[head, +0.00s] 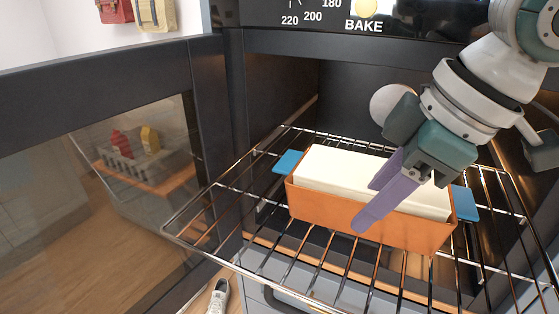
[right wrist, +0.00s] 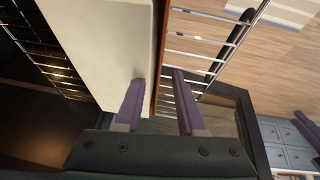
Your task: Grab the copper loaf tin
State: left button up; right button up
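The copper loaf tin (head: 320,211), with a pale filling (head: 338,170) and blue pads at both ends, sits on the wire rack (head: 232,187) in the head view. My right gripper (head: 365,206) is over its near long side, right of the middle. Its purple fingers are apart. One is over the filling and the other is outside the near wall. The right wrist view shows the thin copper wall (right wrist: 162,50) between the open fingers (right wrist: 158,77), with a gap beside the outer finger.
The rack sticks out of the dark oven (head: 280,85), whose control panel is above. A dark-framed glass door (head: 100,190) stands on the left, with reflections in it. A pale shoe (head: 219,297) is on the floor below.

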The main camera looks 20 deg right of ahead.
jog(key=x, duration=0.3)
jog(key=shift+w+d+f, duration=0.1)
jog(key=shift+f, duration=0.2)
grip_shut()
jog(key=shift+r, duration=0.1)
dwell(1.1)
